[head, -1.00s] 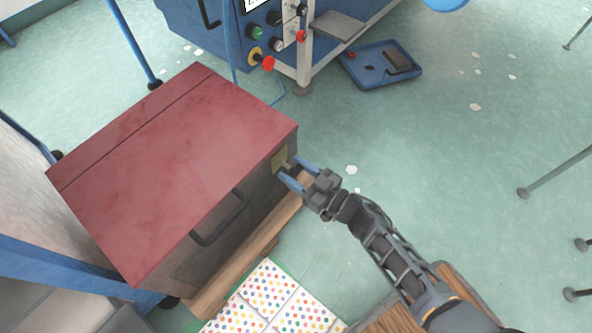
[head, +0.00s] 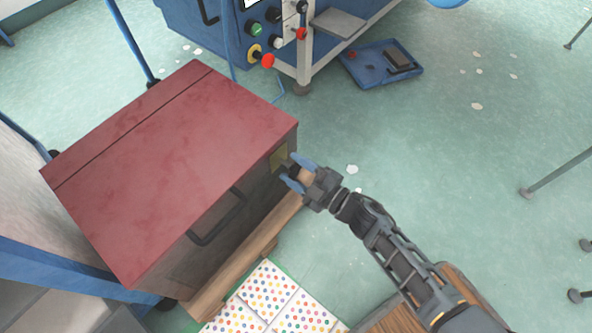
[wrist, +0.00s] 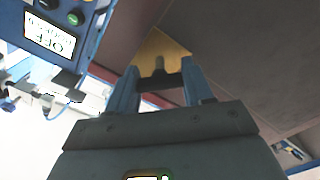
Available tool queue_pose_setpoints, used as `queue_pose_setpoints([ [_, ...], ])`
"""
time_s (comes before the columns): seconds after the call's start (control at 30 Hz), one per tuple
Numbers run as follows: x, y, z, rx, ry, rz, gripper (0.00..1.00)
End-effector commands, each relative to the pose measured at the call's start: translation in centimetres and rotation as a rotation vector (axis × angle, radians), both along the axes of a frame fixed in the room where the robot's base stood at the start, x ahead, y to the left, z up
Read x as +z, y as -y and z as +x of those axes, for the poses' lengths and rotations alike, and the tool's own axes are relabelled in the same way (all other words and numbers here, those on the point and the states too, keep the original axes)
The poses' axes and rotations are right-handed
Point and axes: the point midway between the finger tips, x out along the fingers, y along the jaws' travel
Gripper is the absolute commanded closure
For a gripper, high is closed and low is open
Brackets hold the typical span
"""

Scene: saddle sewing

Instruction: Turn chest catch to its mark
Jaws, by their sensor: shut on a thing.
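The red-lidded chest (head: 175,160) stands shut at the left in the head view, with a yellow catch plate (head: 279,157) on its dark front near the right corner. In the wrist view, the chest catch (wrist: 160,78) is a dark crossbar with a grey stub in front of the yellow plate (wrist: 163,48). My gripper (head: 297,173) is at the catch, and its two blue fingers (wrist: 160,88) are shut on the ends of the crossbar. The head view shows little of the catch between the fingers. I cannot make out the mark.
A black handle (head: 217,218) sticks out of the chest front, left of my gripper. A wooden ledge (head: 240,262) runs below it, beside a dotted white sheet (head: 270,300). A blue machine (head: 205,25) and a blue tray (head: 380,65) are behind.

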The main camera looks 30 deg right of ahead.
Motion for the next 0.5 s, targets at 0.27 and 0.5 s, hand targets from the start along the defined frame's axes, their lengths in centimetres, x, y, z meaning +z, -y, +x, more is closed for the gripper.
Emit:
queue_pose_setpoints([
  [0.27, -0.23, -0.07, -0.07, 0.002, 0.082, -0.251, 0.79],
  [0.5, -0.23, -0.04, -0.05, 0.001, 0.148, -0.457, 0.79],
])
